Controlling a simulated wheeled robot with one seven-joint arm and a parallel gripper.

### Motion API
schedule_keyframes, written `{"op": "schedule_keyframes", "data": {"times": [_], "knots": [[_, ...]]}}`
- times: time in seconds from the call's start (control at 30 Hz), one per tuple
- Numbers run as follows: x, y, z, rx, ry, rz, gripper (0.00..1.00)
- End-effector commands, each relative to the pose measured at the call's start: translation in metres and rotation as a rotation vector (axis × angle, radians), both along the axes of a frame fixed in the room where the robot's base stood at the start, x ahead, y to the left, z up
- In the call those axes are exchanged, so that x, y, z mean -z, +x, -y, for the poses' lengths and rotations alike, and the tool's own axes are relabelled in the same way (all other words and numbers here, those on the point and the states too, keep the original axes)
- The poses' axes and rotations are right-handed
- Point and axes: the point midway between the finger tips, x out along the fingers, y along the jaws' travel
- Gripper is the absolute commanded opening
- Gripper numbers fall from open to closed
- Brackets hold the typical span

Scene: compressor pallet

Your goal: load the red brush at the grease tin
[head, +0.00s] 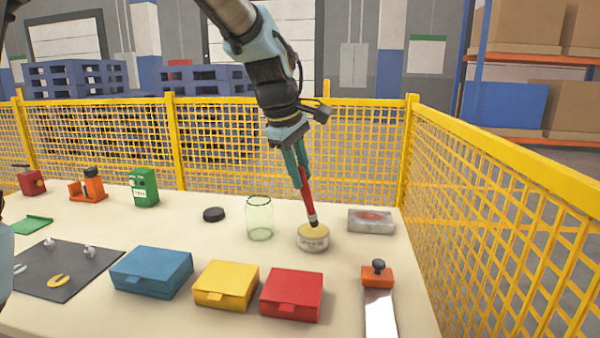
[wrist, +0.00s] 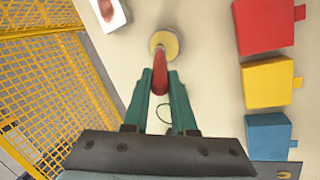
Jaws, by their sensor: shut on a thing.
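The red brush (head: 307,194) is held in my gripper (head: 301,168), slanting down with its tip at the grease tin (head: 313,243). The tin is a low, round, pale tin with a yellowish top. The brush tip meets or hovers just over that top; I cannot tell whether it touches. In the wrist view the red handle (wrist: 160,75) lies between the green fingers of my gripper (wrist: 160,82), and the brush end is over the yellow top of the tin (wrist: 171,42).
A glass jar (head: 260,220) stands just left of the tin, and a grey block with a red patch (head: 371,221) lies to the right. Blue (head: 151,272), yellow (head: 226,285) and red (head: 292,295) boxes sit in front. An orange-handled tool (head: 377,278) lies front right. Yellow mesh fencing (head: 490,220) borders the table.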

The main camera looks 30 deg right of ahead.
Motion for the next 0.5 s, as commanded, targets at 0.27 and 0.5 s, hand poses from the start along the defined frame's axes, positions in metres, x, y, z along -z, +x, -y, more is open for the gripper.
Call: {"op": "schedule_keyframes", "data": {"times": [0.27, 0.5], "knots": [[0.0037, 0.0000, 0.0000, 0.000, 0.000, 0.000, 0.00], [0.0065, 0.0000, 0.0000, 0.000, 0.000, 0.000, 0.00]]}}
